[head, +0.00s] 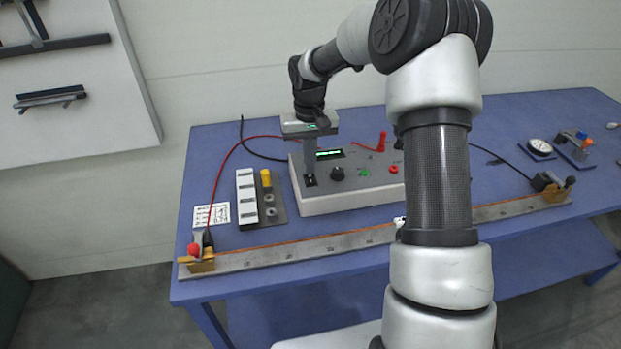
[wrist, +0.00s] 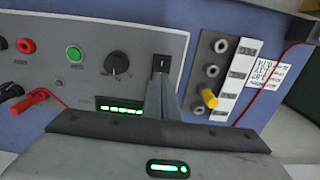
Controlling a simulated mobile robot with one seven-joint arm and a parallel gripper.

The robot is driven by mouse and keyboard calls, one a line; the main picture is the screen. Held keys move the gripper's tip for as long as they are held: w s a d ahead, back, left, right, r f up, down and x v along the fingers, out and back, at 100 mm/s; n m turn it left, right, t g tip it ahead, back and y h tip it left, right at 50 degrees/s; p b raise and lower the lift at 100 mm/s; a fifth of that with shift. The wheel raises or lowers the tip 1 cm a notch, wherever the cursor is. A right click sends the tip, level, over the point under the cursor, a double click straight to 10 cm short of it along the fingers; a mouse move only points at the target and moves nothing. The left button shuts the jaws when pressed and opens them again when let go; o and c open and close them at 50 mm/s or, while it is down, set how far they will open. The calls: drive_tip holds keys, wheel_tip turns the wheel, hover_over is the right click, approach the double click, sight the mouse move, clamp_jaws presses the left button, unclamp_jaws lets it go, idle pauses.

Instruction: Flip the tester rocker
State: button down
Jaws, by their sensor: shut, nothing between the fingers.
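The tester (head: 345,199) is a light grey box with a sloped panel on the blue bench. Its rocker (head: 310,180) is a small black switch at the panel's left end; in the wrist view the rocker (wrist: 160,63) shows at the panel's right end with a white mark. My gripper (head: 309,168) points down at the rocker, shut and empty. In the wrist view the fingertips of my gripper (wrist: 163,82) are right beside the rocker; I cannot tell if they touch it. The tester's display (wrist: 119,106) is lit green.
A black knob (head: 337,173), a green button (head: 364,173) and red sockets sit on the same panel. A grey plate with rings and a yellow piece (head: 266,178) lies to the left. A long ruled bar (head: 300,249) runs along the front. Red and black cables cross behind.

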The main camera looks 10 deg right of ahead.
drive_tip(key=shift+f+b, duration=0.3)
drive_tip(key=shift+f, duration=0.25)
drive_tip(key=shift+r, duration=0.15)
wheel_tip(320, 180, up, 7)
drive_tip(key=p, duration=0.4)
drive_tip(key=shift+p, duration=0.4)
idle(0.3)
